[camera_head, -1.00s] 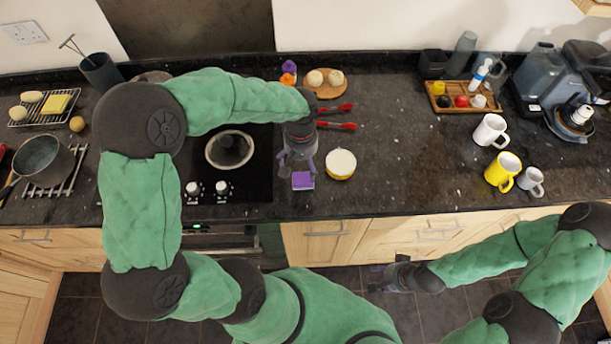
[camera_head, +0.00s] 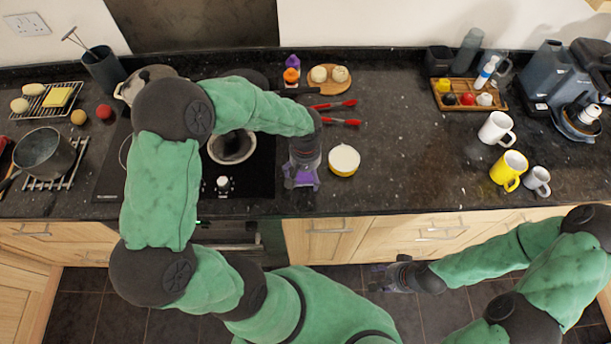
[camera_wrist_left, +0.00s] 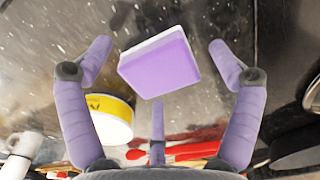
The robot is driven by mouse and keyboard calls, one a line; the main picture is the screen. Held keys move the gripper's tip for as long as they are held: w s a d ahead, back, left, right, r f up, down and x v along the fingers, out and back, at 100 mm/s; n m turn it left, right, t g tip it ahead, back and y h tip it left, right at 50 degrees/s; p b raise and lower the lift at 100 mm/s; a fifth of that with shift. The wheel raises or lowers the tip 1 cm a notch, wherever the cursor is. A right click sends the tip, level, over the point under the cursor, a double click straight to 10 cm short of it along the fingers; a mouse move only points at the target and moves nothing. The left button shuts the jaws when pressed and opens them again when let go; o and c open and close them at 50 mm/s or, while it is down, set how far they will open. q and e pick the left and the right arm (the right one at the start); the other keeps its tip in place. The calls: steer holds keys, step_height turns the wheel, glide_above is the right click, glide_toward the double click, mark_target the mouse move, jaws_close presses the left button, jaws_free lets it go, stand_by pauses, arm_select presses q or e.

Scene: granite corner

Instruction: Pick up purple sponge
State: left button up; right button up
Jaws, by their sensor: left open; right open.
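The purple sponge (camera_wrist_left: 160,65), a block with a pale white layer along one side, lies on the dark worktop in the left wrist view. My left gripper (camera_wrist_left: 160,46) is open, with one finger on either side of the sponge and gaps to both. In the head view my left gripper (camera_head: 302,178) is over the worktop near its front edge and covers most of the sponge. Whether it touches the sponge cannot be told. My right gripper (camera_head: 380,278) is open and empty, low in front of the cabinets.
A yellow round tub (camera_head: 344,160) stands close right of my left gripper. Red-handled utensils (camera_head: 335,105) lie behind it. The hob (camera_head: 250,180) is to the left. Mugs (camera_head: 508,170) stand at the right. The worktop between tub and mugs is clear.

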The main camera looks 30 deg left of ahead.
mark_target(306, 174)
arm_select(q)
steer(key=c, duration=1)
steer(key=shift+c, duration=0.2)
steer(key=shift+r, duration=0.5)
step_height(306, 174, up, 2)
steer(key=shift+w+r+p, duration=0.1)
steer(key=shift+p, duration=0.2)
steer(key=s+a+r+p, duration=0.2)
steer(key=s+a+r, duration=0.4)
steer(key=s+r, duration=0.4)
steer(key=shift+s+a, duration=0.2)
steer(key=shift+s, duration=1.1)
